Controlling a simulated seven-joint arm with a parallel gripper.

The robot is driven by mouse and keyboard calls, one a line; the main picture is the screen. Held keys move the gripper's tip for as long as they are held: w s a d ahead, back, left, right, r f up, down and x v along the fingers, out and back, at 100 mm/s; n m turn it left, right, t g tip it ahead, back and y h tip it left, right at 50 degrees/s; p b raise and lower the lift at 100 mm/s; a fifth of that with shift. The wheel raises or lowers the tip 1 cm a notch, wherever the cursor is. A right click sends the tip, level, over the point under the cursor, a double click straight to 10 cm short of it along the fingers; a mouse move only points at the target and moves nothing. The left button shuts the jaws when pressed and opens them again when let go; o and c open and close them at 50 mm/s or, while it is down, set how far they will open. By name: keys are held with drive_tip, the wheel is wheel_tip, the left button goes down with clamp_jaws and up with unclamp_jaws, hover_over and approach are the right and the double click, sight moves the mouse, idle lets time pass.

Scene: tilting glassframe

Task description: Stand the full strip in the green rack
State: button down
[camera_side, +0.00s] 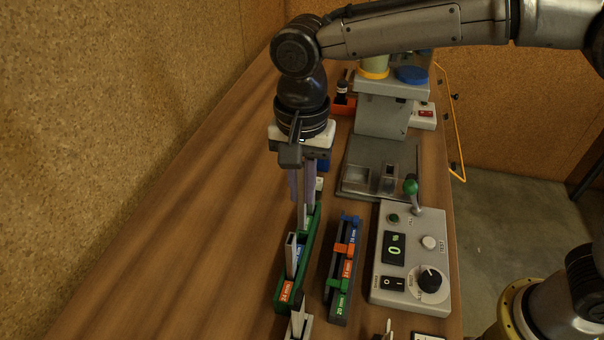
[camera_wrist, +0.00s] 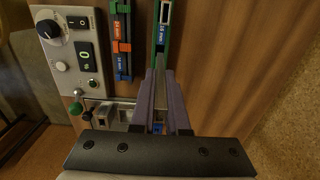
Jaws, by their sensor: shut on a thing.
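The green rack (camera_side: 313,246) is a long, narrow holder on the bench, with blue and orange size labels. It also shows at the top of the wrist view (camera_wrist: 154,45). My gripper (camera_side: 302,198) points down over the far end of the rack. Its fingers are shut on a slim grey strip (camera_side: 306,214), mostly hidden between them; its lower end is at the rack. I cannot tell whether it is seated. In the wrist view the fingertips (camera_wrist: 160,72) meet in line with the rack. Another grey upright piece (camera_side: 291,255) stands at the rack's nearer part.
A dark rack with orange, green and blue parts (camera_side: 343,268) lies right of the green rack. Beyond it is a control box (camera_side: 411,260) with a dial, display and green-knobbed lever. A grey machine (camera_side: 378,165) stands behind. The bench to the left is clear.

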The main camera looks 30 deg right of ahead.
sight(302, 226)
drive_tip(key=shift+f, duration=1.15)
drive_tip(key=shift+f, duration=3.05)
idle(0.5)
drive_tip(key=c, duration=0.8)
unclamp_jaws()
drive_tip(key=shift+c, duration=0.2)
wheel_tip(302, 226, up, 14)
drive_tip(key=shift+f, duration=0.1)
